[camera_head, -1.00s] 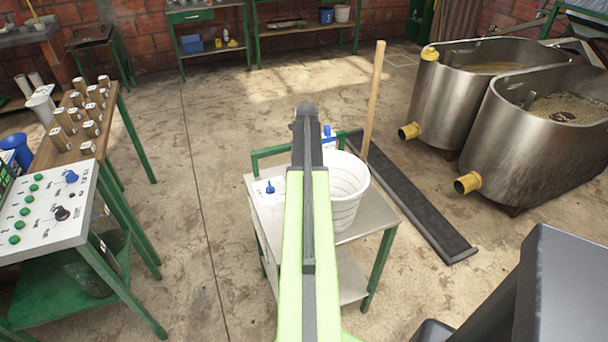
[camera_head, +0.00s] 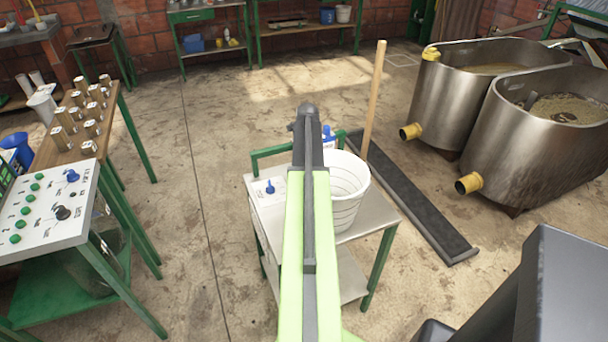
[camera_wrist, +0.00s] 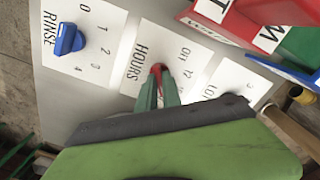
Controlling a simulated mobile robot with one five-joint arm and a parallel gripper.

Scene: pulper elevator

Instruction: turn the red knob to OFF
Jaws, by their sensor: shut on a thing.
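The red knob (camera_wrist: 157,68) shows in the wrist view on a white plate marked HOURS (camera_wrist: 160,45), with OFF and 12 printed to the knob's right. My gripper (camera_wrist: 158,75) has its green fingers shut on the knob and hides much of it, so I cannot tell its exact setting. In the head view my arm hides the red knob and the gripper's fingertips, above the metal cart (camera_head: 375,212).
A blue RINSE knob (camera_wrist: 68,40) is left of the red one, and a dark knob (camera_wrist: 232,98) is at right. Red bins (camera_wrist: 232,22) stand beyond. A white bucket (camera_head: 346,195) is on the cart. Metal tanks (camera_head: 545,130) stand right; a control panel (camera_head: 48,215) is left.

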